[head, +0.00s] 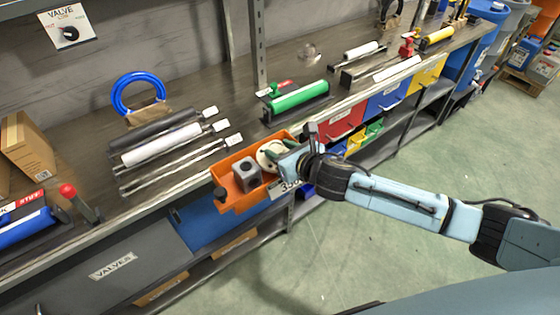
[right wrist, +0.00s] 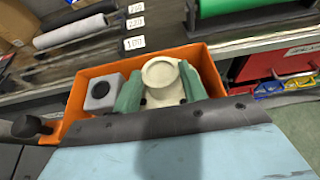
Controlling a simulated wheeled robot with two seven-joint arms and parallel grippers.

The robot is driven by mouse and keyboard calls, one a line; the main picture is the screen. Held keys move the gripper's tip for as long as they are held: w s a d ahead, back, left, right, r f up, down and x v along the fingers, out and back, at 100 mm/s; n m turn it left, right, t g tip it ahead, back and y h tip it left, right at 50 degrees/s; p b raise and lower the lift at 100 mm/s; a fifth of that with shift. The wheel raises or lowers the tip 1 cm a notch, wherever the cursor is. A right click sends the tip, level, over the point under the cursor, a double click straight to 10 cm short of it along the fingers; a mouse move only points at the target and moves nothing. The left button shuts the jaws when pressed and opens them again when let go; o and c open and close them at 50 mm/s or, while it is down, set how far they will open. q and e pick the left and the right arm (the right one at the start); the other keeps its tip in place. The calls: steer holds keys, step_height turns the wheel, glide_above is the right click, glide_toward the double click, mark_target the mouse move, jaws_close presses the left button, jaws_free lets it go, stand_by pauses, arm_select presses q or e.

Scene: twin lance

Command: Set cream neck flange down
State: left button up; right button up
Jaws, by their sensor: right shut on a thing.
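The cream neck flange (head: 267,152) is at the right end of the orange bin (head: 238,204) on the bench's front edge. In the right wrist view the flange (right wrist: 163,76) has a round raised neck on a wider plate. My right gripper (right wrist: 161,88) is shut on it, with one green finger on each side. In the head view my right gripper (head: 279,157) reaches over the bin from the right. I cannot tell if the flange touches the bin floor. My left gripper is not in view.
A grey block with a round hole (head: 247,175) sits in the bin, left of the flange. A green cylinder (head: 299,98) lies behind the bin to the right. White and black rolls (head: 162,144) lie to the left. Red, blue and yellow drawers (head: 342,122) line the bench front.

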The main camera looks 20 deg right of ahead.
steer(key=shift+f+b, duration=0.4)
steer(key=shift+f, duration=1.3)
steer(key=shift+f, duration=0.15)
steer(key=o, duration=1)
steer(key=shift+o, duration=0.2)
